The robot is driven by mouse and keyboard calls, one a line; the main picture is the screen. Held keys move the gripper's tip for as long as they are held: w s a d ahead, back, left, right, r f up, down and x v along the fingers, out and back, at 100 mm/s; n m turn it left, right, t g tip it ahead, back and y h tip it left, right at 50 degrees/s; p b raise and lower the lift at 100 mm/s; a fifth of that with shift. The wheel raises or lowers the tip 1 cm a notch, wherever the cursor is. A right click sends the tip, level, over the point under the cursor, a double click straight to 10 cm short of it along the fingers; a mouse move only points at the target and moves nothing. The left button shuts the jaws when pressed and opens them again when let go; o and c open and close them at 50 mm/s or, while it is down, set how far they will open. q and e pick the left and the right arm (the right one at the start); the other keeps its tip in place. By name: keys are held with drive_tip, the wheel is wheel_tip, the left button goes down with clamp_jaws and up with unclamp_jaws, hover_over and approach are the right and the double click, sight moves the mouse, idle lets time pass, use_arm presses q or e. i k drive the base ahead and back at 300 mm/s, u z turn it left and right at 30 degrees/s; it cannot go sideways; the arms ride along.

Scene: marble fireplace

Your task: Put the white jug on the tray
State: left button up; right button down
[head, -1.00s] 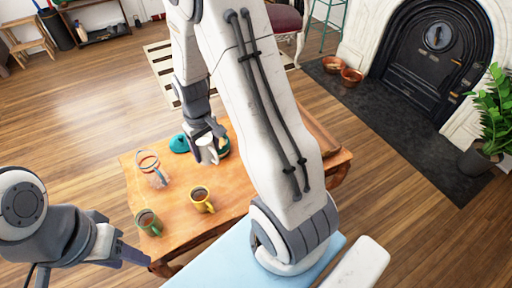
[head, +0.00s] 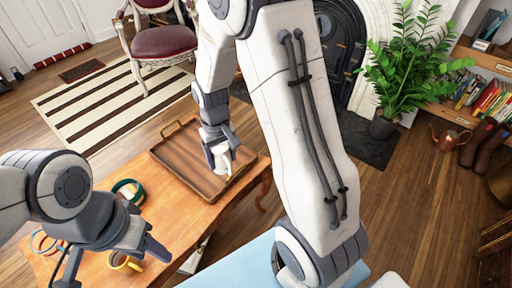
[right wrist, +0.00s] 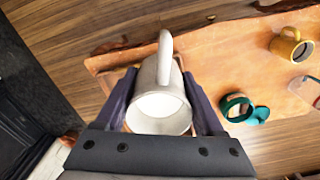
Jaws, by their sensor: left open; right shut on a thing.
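The white jug (head: 221,158) is between the fingers of my right gripper (head: 218,150), which is shut on it. In the head view it appears over the right part of the brown wooden tray (head: 180,172); I cannot tell whether it touches the tray. In the right wrist view the jug (right wrist: 158,100) shows its open rim and handle between both fingers, hiding most of the tray. My left gripper (head: 150,247) is open and empty, low at the left, above the table near the yellow mug (head: 122,261).
The orange wooden table (head: 185,215) carries the tray. A green-rimmed container (head: 128,190) stands left of the tray, with a teal lid (right wrist: 261,114) beside it in the right wrist view. A striped rug (head: 95,100), red chair (head: 160,42) and plant (head: 405,70) stand beyond.

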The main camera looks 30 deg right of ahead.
sight(193, 149)
drive_tip(key=z, duration=1.35)
drive_tip(key=i, duration=0.95)
drive_tip(key=u, duration=2.45)
